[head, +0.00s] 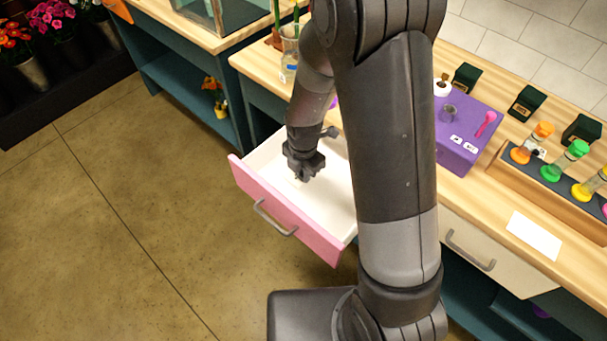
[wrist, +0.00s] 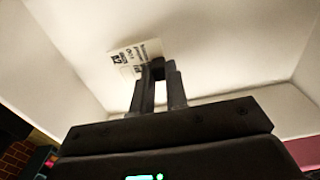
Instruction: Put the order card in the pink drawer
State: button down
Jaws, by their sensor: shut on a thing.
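The pink drawer (head: 285,218) is pulled open, with a pink front, a grey handle and a white inside. My gripper (head: 303,174) is down inside the drawer's opening. In the wrist view my gripper (wrist: 158,72) is shut on the order card (wrist: 136,52), a small white card with black print. The card is held at the fingertips over the drawer's white floor. I cannot tell whether it touches the floor. In the head view my gripper mostly hides the card.
A cream drawer (head: 480,245) to the right is shut. The wooden counter holds a purple box (head: 465,135), a rack of coloured bottles (head: 560,190) and a blank white sheet (head: 534,235). The floor left of the drawer is clear.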

jog(key=shift+f, duration=0.75)
jog(key=c, duration=1.4)
grip_release()
jog(key=shift+f, duration=0.1)
jog(key=shift+c, duration=0.2)
notch_tip(320, 180, up, 13)
jog(key=s+d+r+m+t, duration=0.2)
jog(key=s+d+r+m, duration=0.4)
jog(key=m, duration=0.7)
jog(key=s+d+r+m+t, duration=0.3)
jog(key=s+d+r+m, duration=0.3)
jog(key=s+r+m, duration=0.4)
jog(key=shift+d+r+m+t, duration=0.2)
jog(key=shift+r+m+t, duration=0.1)
jog(key=shift+r+m, duration=1.85)
